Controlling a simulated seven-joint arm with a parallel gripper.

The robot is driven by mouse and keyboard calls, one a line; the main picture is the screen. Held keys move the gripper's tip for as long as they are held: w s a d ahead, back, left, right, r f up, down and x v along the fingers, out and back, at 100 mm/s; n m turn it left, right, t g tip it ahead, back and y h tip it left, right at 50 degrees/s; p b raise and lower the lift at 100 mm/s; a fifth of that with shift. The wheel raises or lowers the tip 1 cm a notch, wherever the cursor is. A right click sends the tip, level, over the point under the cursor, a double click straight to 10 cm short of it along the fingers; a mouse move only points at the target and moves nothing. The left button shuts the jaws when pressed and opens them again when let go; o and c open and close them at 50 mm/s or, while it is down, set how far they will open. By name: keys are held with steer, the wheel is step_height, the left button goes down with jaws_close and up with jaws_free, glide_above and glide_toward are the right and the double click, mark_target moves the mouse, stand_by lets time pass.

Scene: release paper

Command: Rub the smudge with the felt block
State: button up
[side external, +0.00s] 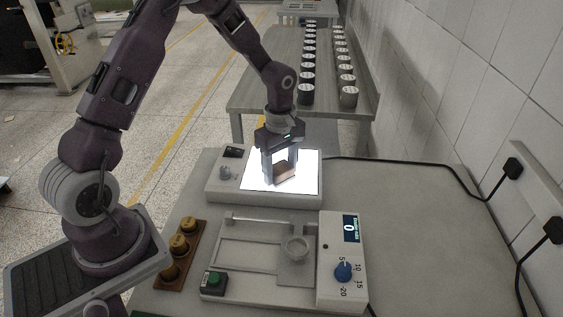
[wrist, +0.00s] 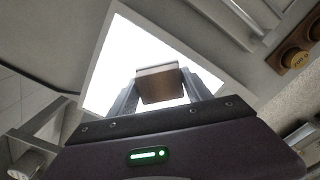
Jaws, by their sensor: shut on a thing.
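The felt block (side external: 285,174) is a small brown block with a paler layer along one edge. My gripper (side external: 281,176) is shut on it, one finger on each side, over the bright white lit panel (side external: 308,183). In the wrist view the block (wrist: 160,85) sits between my two fingers (wrist: 160,92) in front of the glowing panel (wrist: 118,50). I cannot tell whether the block touches the panel. I see no smudge on the panel; glare or the block and gripper may hide it.
A wooden rack (side external: 181,250) with brass weights is at left. A cable (side external: 420,166) runs along the back right. The table's right side is clear.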

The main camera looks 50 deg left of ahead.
steer(key=shift+s+d, duration=0.45)
steer(key=shift+s, duration=0.2)
steer(key=shift+s+a, duration=0.65)
steer(key=shift+a, duration=0.25)
steer(key=shift+w+a, duration=3.75)
steer(key=shift+w, duration=0.1)
step_height(320, 180, up, 8)
steer(key=shift+s+d+r, duration=0.1)
steer(key=shift+d, duration=0.1)
